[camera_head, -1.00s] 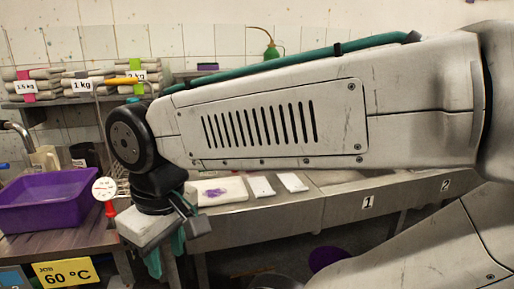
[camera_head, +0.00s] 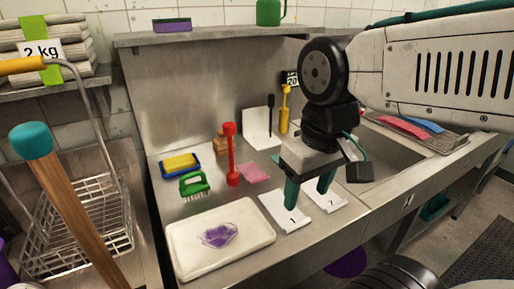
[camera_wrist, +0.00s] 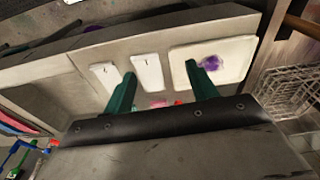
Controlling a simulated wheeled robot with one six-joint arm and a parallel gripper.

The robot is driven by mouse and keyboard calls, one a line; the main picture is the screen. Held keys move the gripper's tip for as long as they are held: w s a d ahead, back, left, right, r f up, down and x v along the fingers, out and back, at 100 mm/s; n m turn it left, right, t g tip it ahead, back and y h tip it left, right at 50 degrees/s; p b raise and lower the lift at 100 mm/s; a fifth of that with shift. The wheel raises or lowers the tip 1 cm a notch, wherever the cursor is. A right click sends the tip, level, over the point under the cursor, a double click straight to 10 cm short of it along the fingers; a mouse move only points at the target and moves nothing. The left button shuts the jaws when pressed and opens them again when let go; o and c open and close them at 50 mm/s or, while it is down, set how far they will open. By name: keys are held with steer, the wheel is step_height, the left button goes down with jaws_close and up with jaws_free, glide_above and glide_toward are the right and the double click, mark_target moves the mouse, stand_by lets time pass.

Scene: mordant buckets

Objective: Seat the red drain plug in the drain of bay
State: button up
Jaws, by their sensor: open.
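A red upright piece with a slim shaft and wider ends (camera_head: 232,155), which looks like the drain plug, stands on the steel counter in the head view. My gripper (camera_head: 307,200) is to its right, pointing down, open and empty, over two white cards. In the wrist view my gripper (camera_wrist: 160,70) has its teal fingers spread, with only a bit of red (camera_wrist: 178,103) near its base. A sink bay (camera_head: 395,160) lies right of my gripper, partly behind my arm. Its drain is hidden.
Around the red piece are a green brush (camera_head: 195,184), a blue-and-yellow sponge (camera_head: 181,165), a pink cloth (camera_head: 254,173) and a yellow upright tool (camera_head: 284,110). A white board with a purple stain (camera_head: 255,215) lies in front. A wire basket (camera_head: 85,235) stands left.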

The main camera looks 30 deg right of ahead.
steer(key=w+r+n, duration=0.2)
steer(key=w+r, duration=0.1)
steer(key=w, duration=0.5)
steer(key=w+r+n, duration=0.2)
steer(key=w, duration=0.5)
steer(key=n+y, duration=0.1)
steer(key=n, duration=0.3)
glide_above(229, 124)
steer(key=s, duration=0.1)
steer(key=shift+d, duration=0.4)
steer(key=shift+w+f, duration=0.15)
steer(key=shift+f, duration=0.2)
steer(key=f, duration=0.4)
steer(key=w+a+f, duration=0.1)
steer(key=f, duration=0.2)
jaws_close()
